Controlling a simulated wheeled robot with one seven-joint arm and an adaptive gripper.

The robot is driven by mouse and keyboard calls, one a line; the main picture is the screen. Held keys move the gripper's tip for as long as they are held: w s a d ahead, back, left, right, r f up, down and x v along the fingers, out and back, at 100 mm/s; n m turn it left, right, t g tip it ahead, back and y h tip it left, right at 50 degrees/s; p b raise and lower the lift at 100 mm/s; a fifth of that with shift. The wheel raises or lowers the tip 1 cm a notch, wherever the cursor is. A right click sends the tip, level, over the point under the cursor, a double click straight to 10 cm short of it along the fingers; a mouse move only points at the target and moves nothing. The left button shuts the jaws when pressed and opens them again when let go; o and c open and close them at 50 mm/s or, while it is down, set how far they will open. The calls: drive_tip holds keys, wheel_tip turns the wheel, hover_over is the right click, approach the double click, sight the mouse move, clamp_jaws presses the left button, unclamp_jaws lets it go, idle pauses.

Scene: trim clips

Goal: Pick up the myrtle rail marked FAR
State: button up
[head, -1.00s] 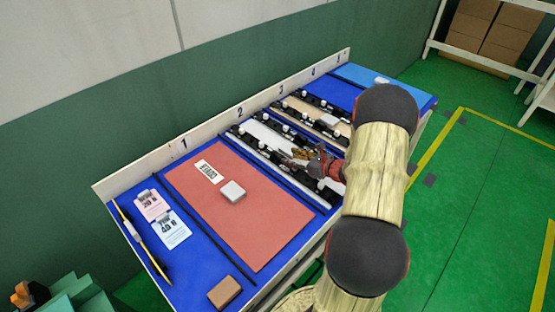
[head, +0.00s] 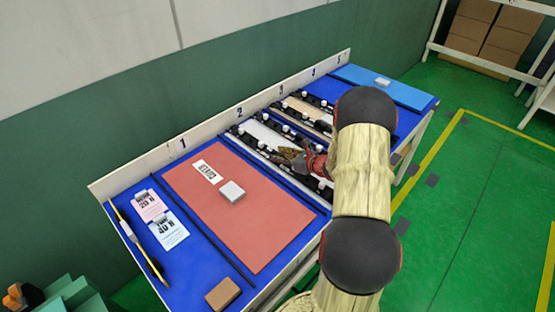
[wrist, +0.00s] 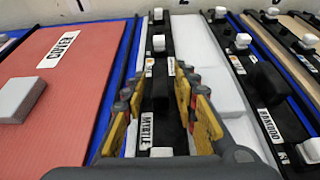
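A black rail with white knobs (wrist: 158,58) runs away from me left of a white panel in the wrist view. Its near part carries a white label reading MYRTLE (wrist: 146,131). Smaller labels farther along it are too small to read, so I cannot make out FAR. My gripper (wrist: 159,90) is open, its yellow-padded fingers on either side of this rail, with nothing visibly held. I cannot tell whether the fingers touch it. In the head view my gripper (head: 292,157) is over the rails around the white panel, and my arm hides their near ends.
A red panel labelled COVER (head: 240,215) with a pale block (head: 232,190) lies left. Right of the white panel (wrist: 208,68) is a rail marked BAMBOO (wrist: 268,125). A low numbered back wall (head: 215,118) edges the blue table. A brown block (head: 222,294) sits front left.

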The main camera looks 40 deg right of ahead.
drive_tip(key=c, duration=0.6)
clamp_jaws()
drive_tip(key=shift+r, duration=0.15)
